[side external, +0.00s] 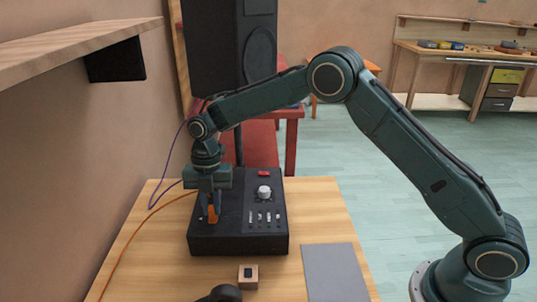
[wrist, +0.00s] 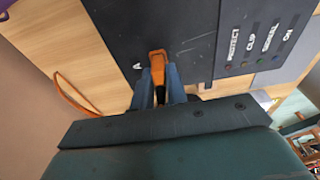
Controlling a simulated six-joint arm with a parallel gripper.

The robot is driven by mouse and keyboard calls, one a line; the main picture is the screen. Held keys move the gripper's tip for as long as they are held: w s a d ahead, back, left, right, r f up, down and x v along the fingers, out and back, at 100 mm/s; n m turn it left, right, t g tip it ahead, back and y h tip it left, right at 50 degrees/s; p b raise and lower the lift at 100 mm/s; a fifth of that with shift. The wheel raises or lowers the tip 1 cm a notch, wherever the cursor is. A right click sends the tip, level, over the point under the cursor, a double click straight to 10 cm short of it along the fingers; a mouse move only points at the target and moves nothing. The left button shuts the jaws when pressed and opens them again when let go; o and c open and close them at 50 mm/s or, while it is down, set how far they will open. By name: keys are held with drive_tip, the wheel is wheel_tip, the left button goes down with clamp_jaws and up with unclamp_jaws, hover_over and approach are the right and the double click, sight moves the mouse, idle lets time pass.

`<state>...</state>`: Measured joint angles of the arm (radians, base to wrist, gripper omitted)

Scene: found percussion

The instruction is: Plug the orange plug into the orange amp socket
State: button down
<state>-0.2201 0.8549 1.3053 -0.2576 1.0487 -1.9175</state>
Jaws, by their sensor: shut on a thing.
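The orange plug (side external: 211,214) is between the fingers of my gripper (side external: 209,208), which is shut on it and points down over the left part of the black amp (side external: 240,247). In the wrist view the plug (wrist: 157,58) sits between the two grey-blue fingertips (wrist: 158,78), against the dark amp panel (wrist: 190,20). A white letter A is printed just left of it. The orange socket is not visible; the plug and fingers cover that area. I cannot tell whether the plug's tip is inside a socket or just above the panel.
An orange cable (side external: 140,222) and a purple cable (side external: 163,192) run at the left. The amp has a white knob (side external: 264,191) and a red switch (side external: 264,173). A small wooden block (side external: 248,277) and a grey mat (side external: 335,272) lie in front. A speaker (side external: 232,50) stands behind.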

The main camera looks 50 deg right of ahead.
drive_tip(key=shift+f, duration=0.65)
drive_tip(key=c, duration=1.3)
unclamp_jaws()
drive_tip(key=shift+r, duration=0.15)
drive_tip(key=shift+w+d+r, duration=0.25)
drive_tip(key=shift+r, duration=2)
drive_tip(key=shift+w+d+r, duration=0.25)
drive_tip(key=shift+r, duration=1.95)
drive_tip(key=shift+w+d+r, duration=0.25)
drive_tip(key=shift+r, duration=2)
